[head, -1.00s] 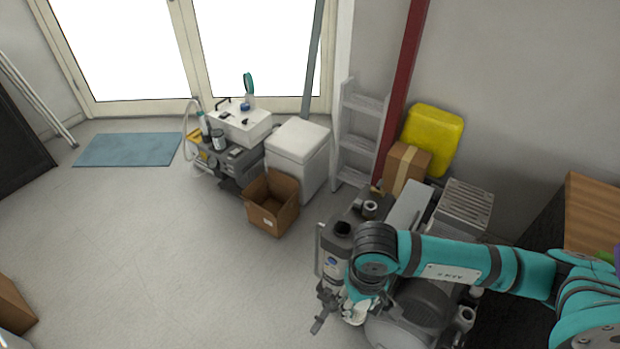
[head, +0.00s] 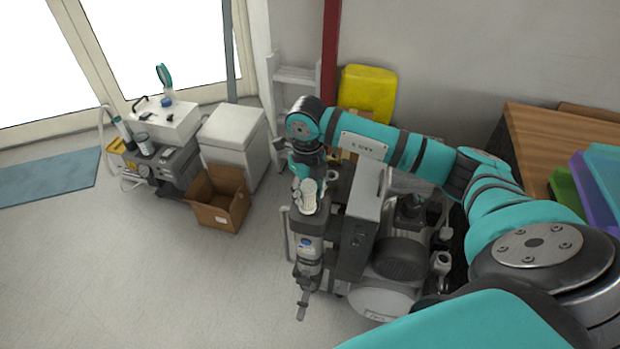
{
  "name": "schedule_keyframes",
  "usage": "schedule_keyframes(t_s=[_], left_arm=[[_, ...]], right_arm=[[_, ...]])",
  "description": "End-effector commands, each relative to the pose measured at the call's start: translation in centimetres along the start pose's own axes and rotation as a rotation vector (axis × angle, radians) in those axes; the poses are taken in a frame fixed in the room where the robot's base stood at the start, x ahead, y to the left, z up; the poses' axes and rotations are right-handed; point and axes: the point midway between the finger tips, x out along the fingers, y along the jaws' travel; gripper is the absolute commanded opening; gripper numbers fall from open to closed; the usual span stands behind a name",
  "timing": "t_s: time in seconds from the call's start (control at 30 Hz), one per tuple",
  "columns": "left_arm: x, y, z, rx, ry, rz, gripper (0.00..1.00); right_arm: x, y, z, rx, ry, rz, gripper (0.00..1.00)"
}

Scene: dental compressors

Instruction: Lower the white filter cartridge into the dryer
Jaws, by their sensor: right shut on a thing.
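The white filter cartridge (head: 309,200) is upright in my right gripper (head: 305,184), which is shut on it and reaches down from above. The dryer (head: 309,250) is the grey upright canister with a blue label on the left side of the compressor unit. The cartridge's lower end overlaps the top of the dryer in the picture. The dryer's opening is hidden behind the cartridge and gripper, so I cannot tell whether the tip is inside or just above. My left gripper is not in view.
The compressor's grey box (head: 359,220) and dark motor (head: 400,260) stand right of the dryer. An open cardboard box (head: 219,215) and a white bin (head: 233,135) are to the left. A wooden table (head: 560,135) is at right. The floor at front left is clear.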

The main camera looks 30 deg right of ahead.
Motion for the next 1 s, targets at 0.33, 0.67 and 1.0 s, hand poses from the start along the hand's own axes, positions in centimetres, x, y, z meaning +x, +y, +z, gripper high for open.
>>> schedule_keyframes(t_s=[0.33, 0.67, 1.0], left_arm=[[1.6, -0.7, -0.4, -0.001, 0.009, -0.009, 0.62], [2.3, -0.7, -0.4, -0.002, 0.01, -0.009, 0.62], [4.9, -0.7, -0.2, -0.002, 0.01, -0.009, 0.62]], right_arm=[[-0.8, -2.9, 2.7, 0.8, -0.001, 0.0, 0.04], [-0.1, -3.3, 3.0, 0.927, 0.001, -0.001, 0.04], [3.2, -3.3, 3.0, 0.924, 0.0, -0.001, 0.04]])
